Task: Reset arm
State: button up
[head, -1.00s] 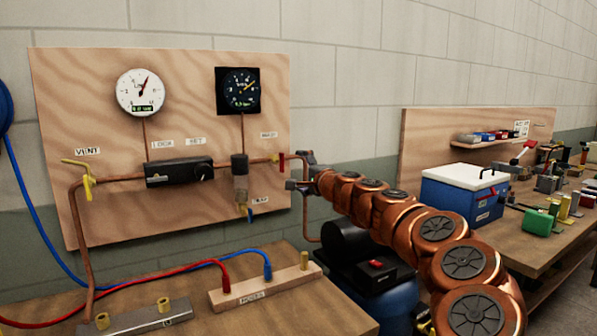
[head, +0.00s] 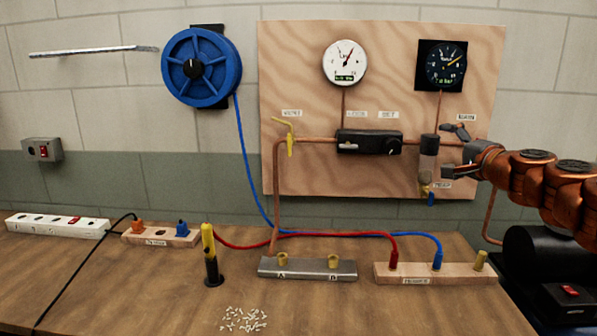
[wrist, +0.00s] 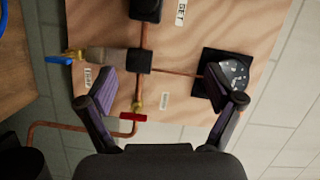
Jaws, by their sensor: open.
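My gripper (head: 453,151) is open and empty at the right of the head view, in front of the right edge of the wooden gauge panel (head: 300,80). In the wrist view its two dark fingers (wrist: 161,102) are spread wide with nothing between the tips. A red valve handle (wrist: 133,116) on the copper pipe lies beyond the left finger, apart from it as far as I can tell. The grey filter body (head: 429,145) with the blue drain handle (head: 431,199) is just left of the gripper. My copper-coloured arm reaches in from the right.
The panel carries a white gauge (head: 345,63), a black gauge (head: 442,66) and a yellow vent valve (head: 290,144). The bench (head: 150,290) holds a hose block (head: 450,276), a metal manifold (head: 300,267) and a power strip (head: 55,224). A blue hose reel (head: 200,66) hangs on the wall.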

jog(key=s+a+f+n+g+y+p, duration=0.1)
jog(key=s+a+f+n+g, duration=0.25)
jog(key=a, duration=0.55)
jog(key=s+a+f+n+g+y+p, duration=0.1)
jog(key=s+a+n+g+y, duration=0.1)
jog(key=s+a+n, duration=0.4)
jog(key=s+a+f+n+g+y+p, duration=0.1)
jog(key=s+a+f+g, duration=0.15)
jog(key=s+a, duration=0.6)
jog(key=s+a+f+n+g+h+p, duration=0.2)
jog(key=s+f+n+g+h+p, duration=0.3)
jog(key=s+f, duration=0.75)
jog(key=s+d+f+m+g+h, duration=0.1)
jog(key=s+d+f+g, duration=0.1)
jog(key=s, duration=0.6)
jog(key=s+d+f+m+g+h, duration=0.1)
jog(key=s+d+f+g+h, duration=0.1)
jog(key=s+d, duration=0.4)
jog(key=s+g, duration=0.1)
jog(key=s, duration=0.2)
jog(key=shift+s+d+g, duration=0.15)
jog(key=shift+g, duration=0.25)
